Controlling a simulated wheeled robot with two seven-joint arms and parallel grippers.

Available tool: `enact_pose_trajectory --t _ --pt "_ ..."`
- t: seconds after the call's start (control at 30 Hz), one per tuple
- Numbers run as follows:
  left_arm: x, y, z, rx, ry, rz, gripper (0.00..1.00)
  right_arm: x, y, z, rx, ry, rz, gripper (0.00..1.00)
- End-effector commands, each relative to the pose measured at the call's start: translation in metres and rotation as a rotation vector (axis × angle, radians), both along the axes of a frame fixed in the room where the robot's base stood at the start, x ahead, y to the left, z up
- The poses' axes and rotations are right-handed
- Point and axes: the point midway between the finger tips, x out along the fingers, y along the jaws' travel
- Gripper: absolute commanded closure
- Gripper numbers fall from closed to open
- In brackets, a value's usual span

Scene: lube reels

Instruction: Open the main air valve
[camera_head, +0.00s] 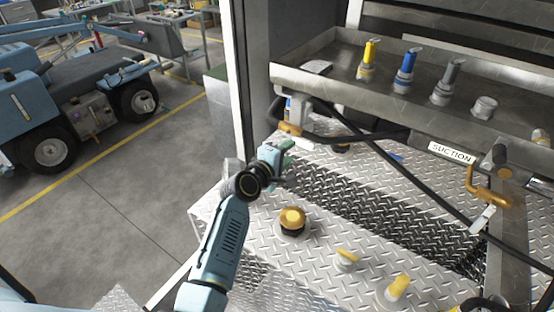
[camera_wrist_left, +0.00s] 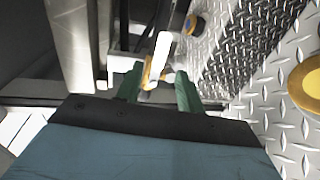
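A brass valve (camera_head: 290,129) sits under the left end of the metal tray, by the black hose. In the left wrist view a brass part (camera_wrist_left: 152,76) with a pale, lever-like handle (camera_wrist_left: 161,55) shows straight ahead; it appears to be the same valve. My left gripper (camera_wrist_left: 158,92) has its two green fingers apart, with the brass part seen between their tips. I cannot tell whether they touch it. In the head view my left gripper (camera_head: 284,156) is just below the valve, partly hidden by its own wrist. My right gripper is not in view.
Another brass valve (camera_head: 489,196) hangs below the SUCTION label (camera_head: 452,152) at right. A black hose (camera_head: 400,178) crosses the tread-plate deck. A yellow knob (camera_head: 292,219) stands right of my left arm. A metal post (camera_head: 240,80) rises behind the wrist.

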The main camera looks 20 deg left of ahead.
Motion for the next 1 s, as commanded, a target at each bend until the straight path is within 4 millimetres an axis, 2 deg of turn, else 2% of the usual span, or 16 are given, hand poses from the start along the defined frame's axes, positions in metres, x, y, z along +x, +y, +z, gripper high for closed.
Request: enact_pose_trajectory --t 0.1,0.33,0.9,1.0 --pt "-0.020 0.004 0.004 0.001 0.000 0.001 0.62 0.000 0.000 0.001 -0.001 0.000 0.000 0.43" --pt "-0.043 0.009 0.008 0.000 0.001 0.000 0.62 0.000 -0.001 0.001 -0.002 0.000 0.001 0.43" --pt "-0.048 0.010 0.010 0.001 0.000 -0.001 0.62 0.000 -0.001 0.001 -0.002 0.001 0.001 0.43" --pt "-0.056 0.009 0.005 0.048 0.016 -0.023 0.62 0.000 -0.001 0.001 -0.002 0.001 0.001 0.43"
